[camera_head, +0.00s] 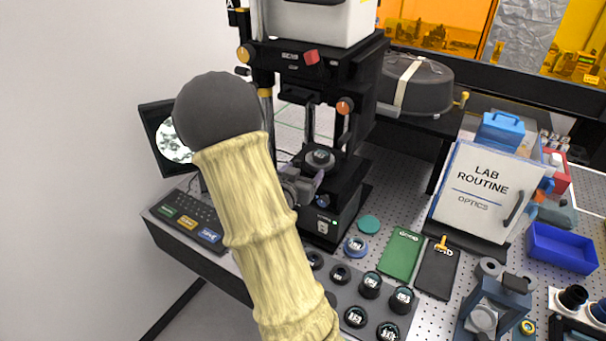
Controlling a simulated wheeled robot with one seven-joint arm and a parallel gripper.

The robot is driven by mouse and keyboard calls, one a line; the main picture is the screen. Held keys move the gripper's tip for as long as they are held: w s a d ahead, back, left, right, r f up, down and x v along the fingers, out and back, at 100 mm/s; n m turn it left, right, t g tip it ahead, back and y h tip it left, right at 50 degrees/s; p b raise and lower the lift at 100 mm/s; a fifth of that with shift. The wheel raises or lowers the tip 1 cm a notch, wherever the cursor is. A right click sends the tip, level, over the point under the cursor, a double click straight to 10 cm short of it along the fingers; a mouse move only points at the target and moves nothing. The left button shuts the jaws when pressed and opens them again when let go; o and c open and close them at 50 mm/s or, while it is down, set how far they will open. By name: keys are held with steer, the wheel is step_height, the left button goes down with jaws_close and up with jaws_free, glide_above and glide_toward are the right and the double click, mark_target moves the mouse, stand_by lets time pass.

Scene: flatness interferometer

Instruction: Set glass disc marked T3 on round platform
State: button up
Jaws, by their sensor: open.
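The interferometer (358,100) stands at the back centre. Its round platform (309,163) is low in its frame, and a small dark-rimmed disc with a pale top (320,156) sits on it. I cannot read a T3 mark on that disc. My gripper (318,181) is open, just in front of and below the platform, partly hidden behind my arm. I see nothing between its fingers. Whether it touches the disc or platform, I cannot tell. Several dark-rimmed discs with white marks, one at the right (402,297), sit in a grey holder (372,312) in front; their marks are too small to read.
A blue-ringed round piece (355,246) and a teal disc (368,224) lie beside the green notebook (402,254) and dark notebook (437,270). A sign (482,190), blue tray (561,248) and grey fixture (495,300) stand right. A keypad (188,222) is left.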

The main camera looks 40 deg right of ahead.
steer(key=shift+w+d, duration=0.1)
steer(key=shift+w, duration=0.1)
steer(key=w+a+f+n+y, duration=0.1)
steer(key=a+f+n+y, duration=0.15)
steer(key=a+y, duration=0.55)
steer(key=w+a+f+n+y, duration=0.1)
steer(key=a+n+y, duration=0.25)
steer(key=a, duration=0.85)
steer(key=s+a+n+g+y, duration=0.3)
steer(key=s+a+n, duration=0.4)
steer(key=s+a, duration=0.4)
steer(key=shift+s+g, duration=0.25)
steer(key=shift+g, duration=0.25)
